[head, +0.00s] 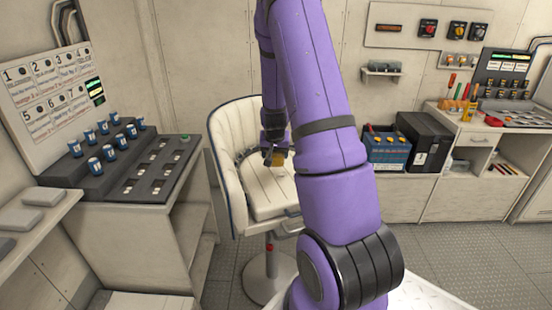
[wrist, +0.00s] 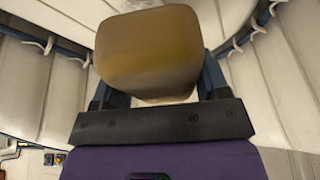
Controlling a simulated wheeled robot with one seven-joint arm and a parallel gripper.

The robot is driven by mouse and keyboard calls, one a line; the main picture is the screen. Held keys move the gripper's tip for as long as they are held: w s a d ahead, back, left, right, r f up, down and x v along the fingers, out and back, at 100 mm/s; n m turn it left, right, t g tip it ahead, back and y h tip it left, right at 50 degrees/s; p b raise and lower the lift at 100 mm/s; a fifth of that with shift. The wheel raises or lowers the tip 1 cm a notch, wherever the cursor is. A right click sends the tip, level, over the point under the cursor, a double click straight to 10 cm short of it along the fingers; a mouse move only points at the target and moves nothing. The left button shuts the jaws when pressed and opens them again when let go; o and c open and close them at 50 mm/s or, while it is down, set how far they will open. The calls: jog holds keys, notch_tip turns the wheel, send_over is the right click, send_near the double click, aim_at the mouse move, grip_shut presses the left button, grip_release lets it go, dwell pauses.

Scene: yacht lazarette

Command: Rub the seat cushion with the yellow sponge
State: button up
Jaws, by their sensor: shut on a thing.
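The yellow sponge (head: 278,159) is held in my gripper (head: 271,154). It fills the upper middle of the wrist view (wrist: 150,48), with a dark finger on each side of it. The cream seat cushion (head: 262,198) is on a pedestal chair with a padded backrest (head: 232,150). My gripper points down over the rear part of the cushion, close to the backrest. I cannot tell whether the sponge touches the cushion. My purple arm hides the right side of the chair.
A console with blue-capped cylinders (head: 130,131) stands left of the chair. A blue battery-like box (head: 387,150) and a black case (head: 425,140) sit on the right bench. A tool counter (head: 480,124) is farther right. Floor (head: 440,245) is clear at right.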

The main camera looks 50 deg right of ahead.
jog(key=shift+d, duration=0.1)
jog(key=shift+f, duration=0.25)
